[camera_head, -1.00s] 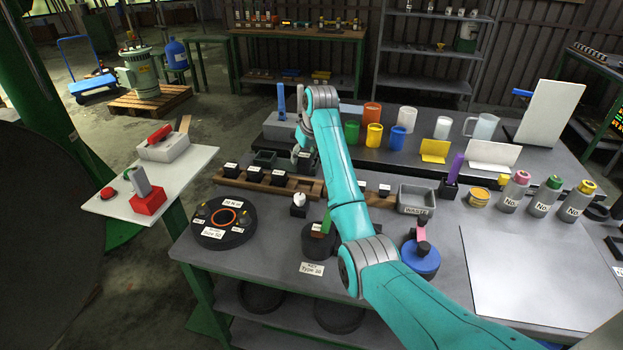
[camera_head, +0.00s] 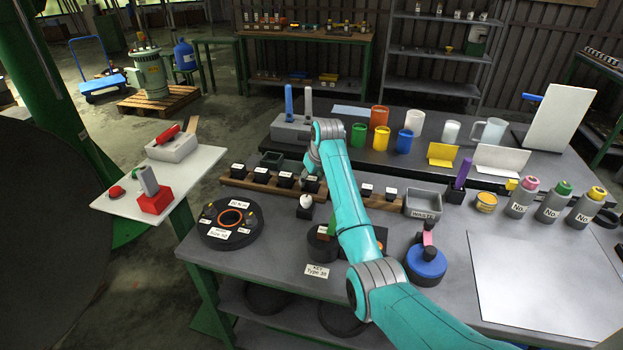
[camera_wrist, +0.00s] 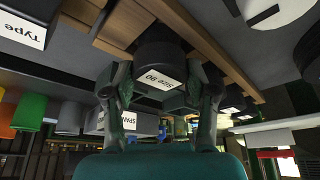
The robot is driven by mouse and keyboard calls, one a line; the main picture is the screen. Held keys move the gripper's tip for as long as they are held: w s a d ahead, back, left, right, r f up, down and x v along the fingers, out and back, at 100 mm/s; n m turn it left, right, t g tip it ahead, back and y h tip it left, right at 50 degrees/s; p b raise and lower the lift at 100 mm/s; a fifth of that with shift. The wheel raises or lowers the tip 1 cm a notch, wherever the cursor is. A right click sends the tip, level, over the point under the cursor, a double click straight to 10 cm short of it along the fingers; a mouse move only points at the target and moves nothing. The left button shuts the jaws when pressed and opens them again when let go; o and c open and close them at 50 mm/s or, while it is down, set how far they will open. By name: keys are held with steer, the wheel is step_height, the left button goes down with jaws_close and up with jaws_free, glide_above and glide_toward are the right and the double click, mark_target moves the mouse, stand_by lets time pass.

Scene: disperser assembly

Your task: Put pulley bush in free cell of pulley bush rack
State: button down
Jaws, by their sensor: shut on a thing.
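The pulley bush (camera_wrist: 158,58) is a dark round piece with a white "Size" label, seen upside down in the wrist view. My gripper (camera_wrist: 162,92) is shut on it, one finger on each side. In the head view the held bush (camera_head: 311,185) is at the wooden pulley bush rack (camera_head: 336,194), with my gripper (camera_head: 312,170) just above it. In the wrist view the bush sits between the rack's wooden rails (camera_wrist: 205,45). I cannot tell whether it rests on the bottom. Several labelled dark bushes (camera_head: 262,175) stand in the rack to its left, and smaller labelled pieces (camera_head: 366,189) to the right.
A white bulb-like piece on a black stand (camera_head: 305,205) is close in front of the rack. A round dark fixture (camera_head: 229,222) is at the front left. A grey waste bin (camera_head: 423,203) stands to the right.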

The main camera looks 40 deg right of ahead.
steer(key=shift+c, duration=1.7)
jaws_free()
steer(key=shift+f, duration=0.1)
steer(key=v, duration=1.2)
